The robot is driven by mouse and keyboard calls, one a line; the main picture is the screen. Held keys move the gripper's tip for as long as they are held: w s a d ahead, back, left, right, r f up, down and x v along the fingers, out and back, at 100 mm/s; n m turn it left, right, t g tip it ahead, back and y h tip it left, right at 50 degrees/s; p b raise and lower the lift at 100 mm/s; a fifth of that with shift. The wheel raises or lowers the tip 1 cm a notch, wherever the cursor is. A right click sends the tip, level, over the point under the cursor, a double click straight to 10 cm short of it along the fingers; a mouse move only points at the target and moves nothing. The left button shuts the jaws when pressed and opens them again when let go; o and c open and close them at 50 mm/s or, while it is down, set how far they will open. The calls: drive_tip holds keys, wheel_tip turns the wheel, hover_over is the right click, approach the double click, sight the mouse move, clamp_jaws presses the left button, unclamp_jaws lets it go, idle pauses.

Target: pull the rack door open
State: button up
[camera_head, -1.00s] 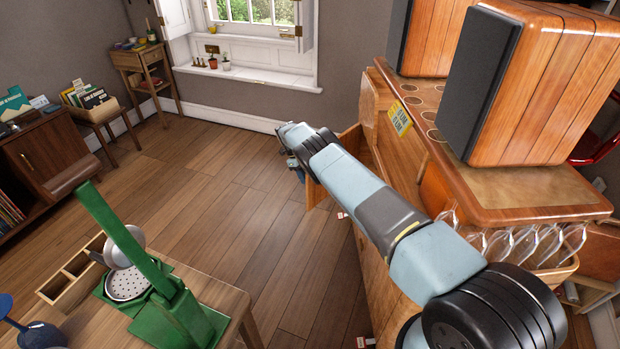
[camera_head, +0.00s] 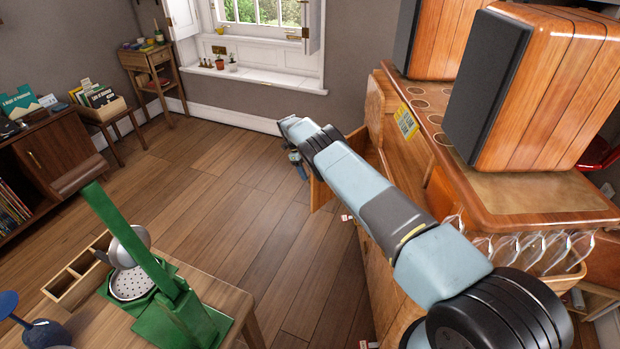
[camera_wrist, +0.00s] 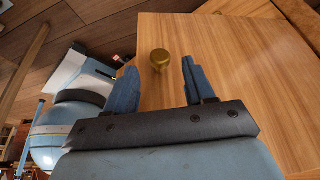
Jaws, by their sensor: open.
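The rack door (camera_head: 321,192) is a wooden panel standing out from the wooden rack (camera_head: 413,165) in the head view, partly hidden behind my arm. Its wooden face (camera_wrist: 245,85) fills much of the wrist view. In the head view my gripper (camera_head: 298,160) is small and partly hidden, beside the door's left side.
Two speakers (camera_head: 545,95) stand on the rack's top, and glasses (camera_head: 520,248) hang below its front edge. A table (camera_head: 225,300) with a green press (camera_head: 150,275) is at lower left. The wooden floor (camera_head: 225,190) left of the rack is clear.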

drive_tip(key=v, duration=0.8)
